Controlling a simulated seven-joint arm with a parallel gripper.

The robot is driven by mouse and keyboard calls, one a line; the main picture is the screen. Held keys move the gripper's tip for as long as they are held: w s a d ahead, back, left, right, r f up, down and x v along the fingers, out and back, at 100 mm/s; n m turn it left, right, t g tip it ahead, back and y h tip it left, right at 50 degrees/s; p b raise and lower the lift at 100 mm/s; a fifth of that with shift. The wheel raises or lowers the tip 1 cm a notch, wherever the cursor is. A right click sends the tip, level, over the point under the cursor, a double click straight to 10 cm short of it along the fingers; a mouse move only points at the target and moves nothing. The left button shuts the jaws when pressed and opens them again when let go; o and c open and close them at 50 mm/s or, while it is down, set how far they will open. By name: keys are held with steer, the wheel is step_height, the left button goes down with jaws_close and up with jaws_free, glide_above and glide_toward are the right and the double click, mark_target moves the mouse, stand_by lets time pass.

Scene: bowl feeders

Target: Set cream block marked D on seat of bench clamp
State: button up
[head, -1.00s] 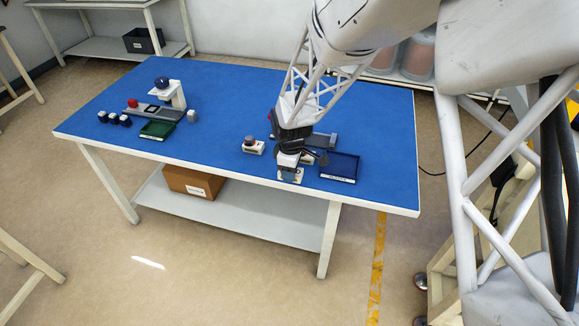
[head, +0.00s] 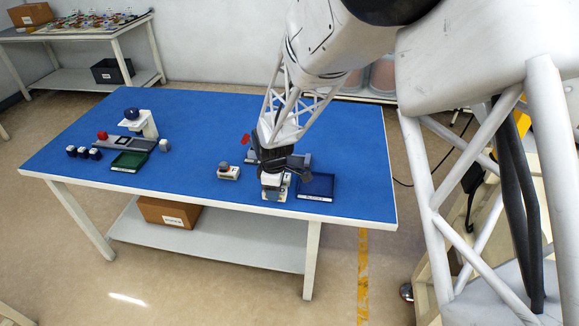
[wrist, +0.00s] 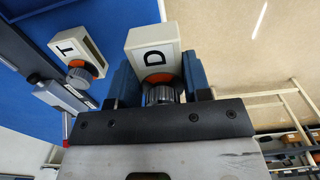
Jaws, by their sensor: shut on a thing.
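My gripper (head: 272,182) is low at the front of the blue table, right of centre. In the wrist view its blue fingers are shut on the cream block marked D (wrist: 152,58), which has an orange ring and a grey ribbed knob. A second grey fixture (head: 121,144) with a white post is at left. I cannot tell which is the bench clamp.
A similar cream block marked T (wrist: 70,48) is beside the held one, and stands left of the gripper in the head view (head: 229,173). A blue tray (head: 317,187) lies close right.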

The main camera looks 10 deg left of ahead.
steer(key=w+d, duration=0.5)
steer(key=w+d+r, duration=0.1)
steer(key=w+d, duration=0.1)
steer(key=d, duration=0.1)
steer(key=shift+w+d+r, duration=0.1)
steer(key=shift+w, duration=0.1)
steer(key=shift+w, duration=0.1)
glide_above(294, 161)
steer(key=shift+f, duration=0.8)
stand_by(0.3)
steer(key=shift+f, duration=1.7)
steer(key=shift+f, duration=0.1)
steer(key=o, duration=1)
steer(key=shift+o, duration=0.2)
